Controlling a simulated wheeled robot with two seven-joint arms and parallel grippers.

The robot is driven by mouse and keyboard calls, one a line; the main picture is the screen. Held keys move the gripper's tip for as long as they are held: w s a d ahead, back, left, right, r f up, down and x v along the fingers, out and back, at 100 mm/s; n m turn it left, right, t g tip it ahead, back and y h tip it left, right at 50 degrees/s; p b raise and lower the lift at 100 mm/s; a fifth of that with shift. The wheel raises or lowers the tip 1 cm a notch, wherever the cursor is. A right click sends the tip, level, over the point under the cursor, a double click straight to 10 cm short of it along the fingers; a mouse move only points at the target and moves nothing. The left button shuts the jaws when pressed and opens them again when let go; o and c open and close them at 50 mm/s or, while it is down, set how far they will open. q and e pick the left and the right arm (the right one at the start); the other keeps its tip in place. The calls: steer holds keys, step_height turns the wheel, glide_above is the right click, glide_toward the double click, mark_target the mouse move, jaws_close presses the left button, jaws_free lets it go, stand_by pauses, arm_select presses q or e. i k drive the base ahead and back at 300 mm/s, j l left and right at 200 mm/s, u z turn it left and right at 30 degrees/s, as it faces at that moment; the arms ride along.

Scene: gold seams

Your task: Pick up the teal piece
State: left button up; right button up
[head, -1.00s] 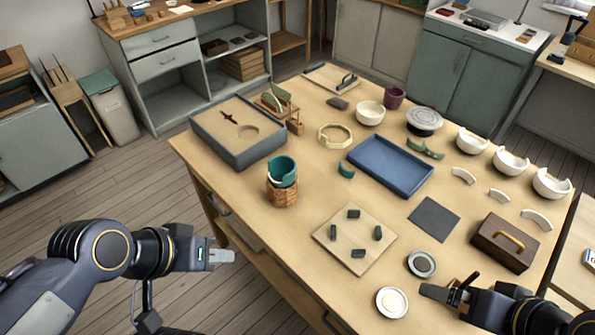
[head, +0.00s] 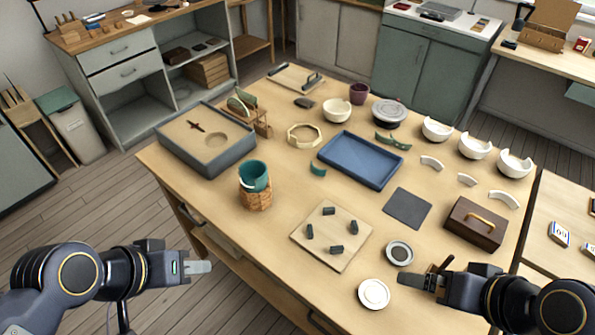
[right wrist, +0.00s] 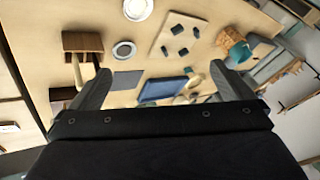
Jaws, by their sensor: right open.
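A small curved teal piece (head: 318,169) lies on the table between the blue tray and the wicker holder. A teal cup (head: 255,174) with a broken-looking rim sits in the wicker holder (head: 256,197); it also shows in the right wrist view (right wrist: 238,54). A green curved piece (head: 393,142) lies behind the blue tray. My left gripper (head: 200,267) is off the table's left front edge, apart from everything; its finger gap cannot be made out. My right gripper (head: 421,272) is open and empty at the table's front right, near the round dishes; its spread fingers show in the right wrist view (right wrist: 160,85).
A blue tray (head: 361,160) lies mid-table. A board with dark blocks (head: 330,250), a dark mat (head: 407,208), a brown box (head: 475,224) and two round dishes (head: 373,294) fill the front. White bowls (head: 473,146) stand at right. A grey case (head: 205,165) stands at left.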

mark_target(318, 172)
steer(key=i+j, duration=0.1)
steer(key=j, duration=0.35)
steer(key=i+j, duration=0.1)
steer(key=j, duration=0.3)
steer(key=i+j, duration=0.1)
steer(key=j, duration=0.35)
steer(key=i+j+z, duration=0.1)
steer(key=j, duration=0.35)
steer(key=i, duration=0.25)
